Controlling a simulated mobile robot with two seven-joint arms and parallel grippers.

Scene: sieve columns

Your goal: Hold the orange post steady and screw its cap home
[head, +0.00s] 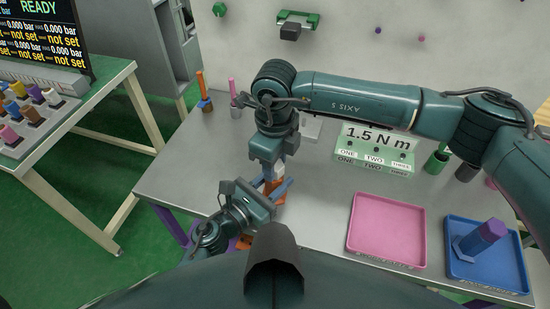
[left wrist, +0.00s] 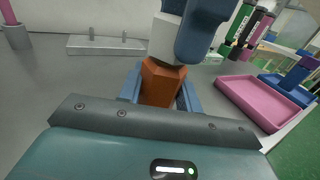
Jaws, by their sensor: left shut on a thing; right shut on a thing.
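The orange post (left wrist: 160,85) stands upright in the left wrist view, with a pale grey-white cap (left wrist: 164,40) at its top. My left gripper (head: 277,191) reaches in from the lower left in the head view and is shut around the post; its blue fingers show on both sides of the post in the left wrist view. My right gripper (head: 271,172) comes down from above and is shut on the cap; its blue finger (left wrist: 200,30) covers part of it. In the head view the grippers hide most of the post and cap. How tightly the cap sits cannot be told.
A pink tray (head: 352,240) lies empty on the grey table (head: 320,215). A blue tray (head: 452,264) to its right holds a blue post (head: 482,237). A "1.5 N m" sign (head: 375,150) stands behind. Pink and orange-topped posts (head: 203,90) stand at the back left.

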